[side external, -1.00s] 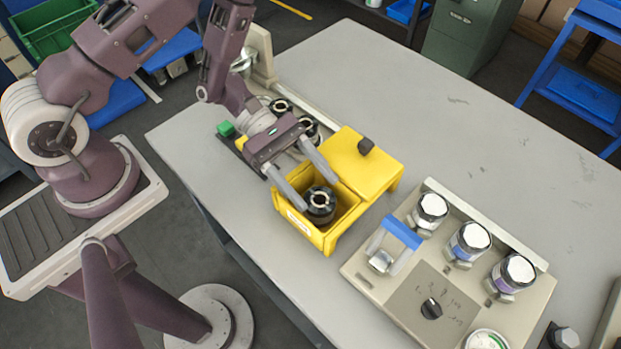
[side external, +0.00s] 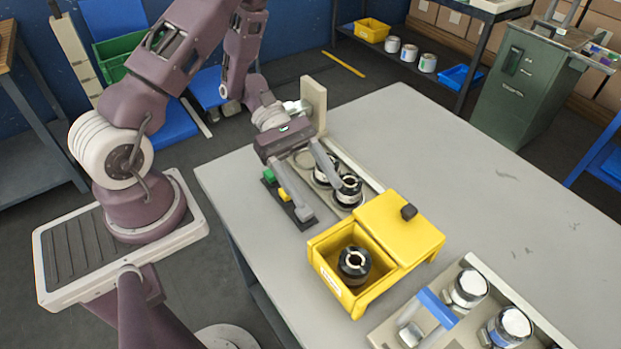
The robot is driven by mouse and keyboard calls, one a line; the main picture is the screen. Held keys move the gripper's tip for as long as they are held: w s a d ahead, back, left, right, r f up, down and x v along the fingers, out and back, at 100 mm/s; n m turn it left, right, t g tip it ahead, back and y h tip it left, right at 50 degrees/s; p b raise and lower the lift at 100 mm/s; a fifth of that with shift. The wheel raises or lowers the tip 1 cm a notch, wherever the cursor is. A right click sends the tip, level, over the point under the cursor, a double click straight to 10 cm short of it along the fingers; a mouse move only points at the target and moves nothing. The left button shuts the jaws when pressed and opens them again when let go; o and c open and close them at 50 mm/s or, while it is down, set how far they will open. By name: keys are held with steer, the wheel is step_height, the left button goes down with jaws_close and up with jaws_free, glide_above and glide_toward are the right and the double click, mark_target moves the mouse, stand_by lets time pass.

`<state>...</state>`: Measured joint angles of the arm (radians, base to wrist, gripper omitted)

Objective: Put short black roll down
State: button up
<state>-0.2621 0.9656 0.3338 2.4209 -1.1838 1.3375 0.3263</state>
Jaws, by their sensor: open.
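A short black roll (side external: 354,264) with a pale core sits upright in the open part of the yellow bin (side external: 331,278). My gripper (side external: 318,196) is open and empty. It is beyond the bin, clear of this roll, with its fingers pointing down toward the table near the other rolls. Another black roll (side external: 348,191) stands just right of its right finger, on a pale tray. One more roll (side external: 323,170) is partly hidden behind that finger.
The yellow lid (side external: 390,222) with a dark knob covers the bin's right part. A pale fixture with a blue-framed part (side external: 437,307) and several silver-topped jars (side external: 468,288) stands at the lower right. A black strip with green and yellow blocks (side external: 284,195) lies left of my gripper. The table's right side (side external: 480,200) is clear.

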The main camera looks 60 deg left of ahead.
steer(key=s+d+r+m+g+y, duration=0.1)
steer(key=s+r+m+g+y, duration=0.15)
steer(key=r+m, duration=0.3)
steer(key=s+d+r+m+g+y, duration=0.1)
steer(key=s+d+r+m+y, duration=0.1)
steer(key=s+r+m, duration=0.35)
steer(key=s+a+r+m+t+y, duration=0.4)
steer(key=a+r+m+t+y, duration=0.2)
steer(key=r+t+y, duration=0.3)
steer(key=shift+s+a+r+m, duration=0.15)
steer(key=shift+a+r+m, duration=0.15)
steer(key=shift+r+m, duration=0.15)
steer(key=shift+c, duration=0.4)
